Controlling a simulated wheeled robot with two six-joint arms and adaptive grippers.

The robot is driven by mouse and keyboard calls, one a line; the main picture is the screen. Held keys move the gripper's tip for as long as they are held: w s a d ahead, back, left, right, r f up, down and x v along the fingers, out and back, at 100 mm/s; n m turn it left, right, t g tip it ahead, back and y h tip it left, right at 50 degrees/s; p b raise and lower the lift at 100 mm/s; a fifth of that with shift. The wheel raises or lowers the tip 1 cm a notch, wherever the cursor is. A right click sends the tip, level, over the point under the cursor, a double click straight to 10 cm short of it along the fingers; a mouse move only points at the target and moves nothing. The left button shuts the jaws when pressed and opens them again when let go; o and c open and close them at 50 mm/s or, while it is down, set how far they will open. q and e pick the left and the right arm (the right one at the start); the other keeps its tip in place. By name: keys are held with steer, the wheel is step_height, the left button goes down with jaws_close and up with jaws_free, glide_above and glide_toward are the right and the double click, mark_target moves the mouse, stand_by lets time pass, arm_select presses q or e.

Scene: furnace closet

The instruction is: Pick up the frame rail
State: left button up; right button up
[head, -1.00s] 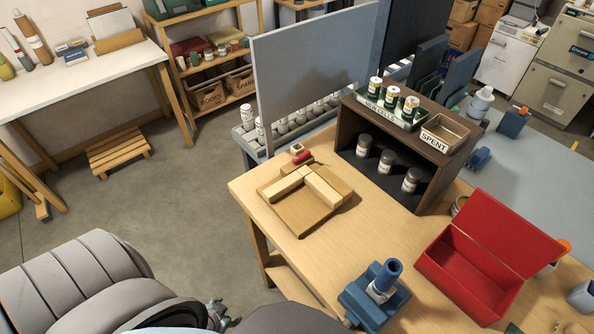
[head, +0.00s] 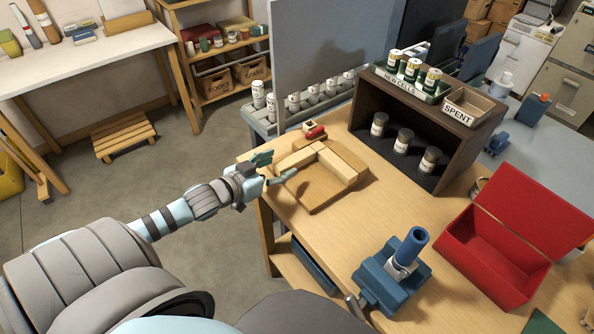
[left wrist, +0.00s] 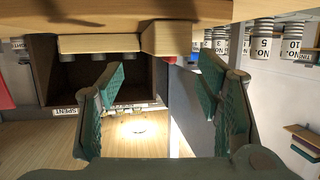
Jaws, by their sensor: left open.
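Two pale wooden rails lie in an L on a flat wooden board (head: 308,200) on the workbench: one left rail (head: 300,156) and one right rail (head: 342,166). I cannot tell which one is called the frame rail. My left gripper (head: 274,168) is open and empty at the board's left edge, just left of the left rail and apart from it. In the left wrist view, which looks upside down, the open fingers (left wrist: 160,75) show below two pale rail pieces (left wrist: 98,43). My right gripper is not in view.
A red cylinder with a small wooden block (head: 315,132) sits just behind the board. A dark shelf (head: 449,160) with cells stands behind right. A blue clamp-like tool (head: 385,283) and an open red box (head: 480,262) are at the right. A grey panel (head: 320,60) rises behind.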

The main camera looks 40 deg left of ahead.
mark_target(298, 157)
arm_select(q)
steer(key=shift+b+x, duration=0.65)
steer(key=shift+x, duration=0.45)
steer(key=b+x, duration=0.3)
steer(key=x, duration=0.1)
steer(key=shift+w+d+f+b, duration=0.1)
steer(key=shift+w+d+b, duration=0.05)
steer(key=shift+w+b, duration=0.25)
steer(key=shift+w, duration=0.3)
steer(key=shift+c, duration=0.3)
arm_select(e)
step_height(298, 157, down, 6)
arm_select(q)
steer(key=shift+d, duration=0.1)
steer(key=c, duration=1.3)
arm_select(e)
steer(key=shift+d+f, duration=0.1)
arm_select(q)
steer(key=shift+c, duration=0.2)
